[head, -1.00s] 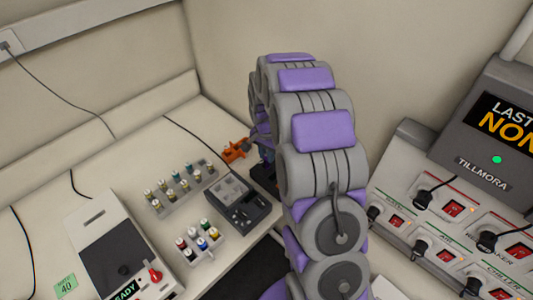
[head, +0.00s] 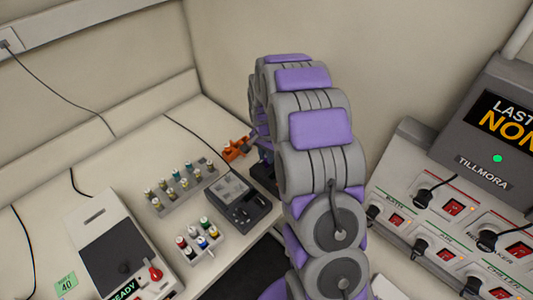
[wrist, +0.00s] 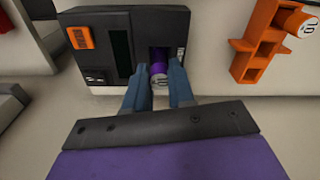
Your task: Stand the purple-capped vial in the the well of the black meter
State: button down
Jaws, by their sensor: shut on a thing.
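The black meter (wrist: 98,52) is at the top of the wrist view, with an orange patch, a dark window and a well towards its right side. The purple-capped vial (wrist: 158,69) is at that well, with its pale marked end towards the camera. My gripper (wrist: 159,90) is shut on the vial, one blue-grey finger on each side. The vial's lower part is hidden, so I cannot tell how deep it sits.
An orange holder (wrist: 263,45) with an orange vial stands right of the meter; it also shows in the head view (head: 237,149).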

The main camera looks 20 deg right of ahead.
jog(key=shift+f, duration=0.65)
jog(key=c, duration=0.9)
grip_release()
jog(key=shift+r, duration=0.1)
jog(key=shift+r+p, duration=0.95)
jog(key=shift+r, duration=2.45)
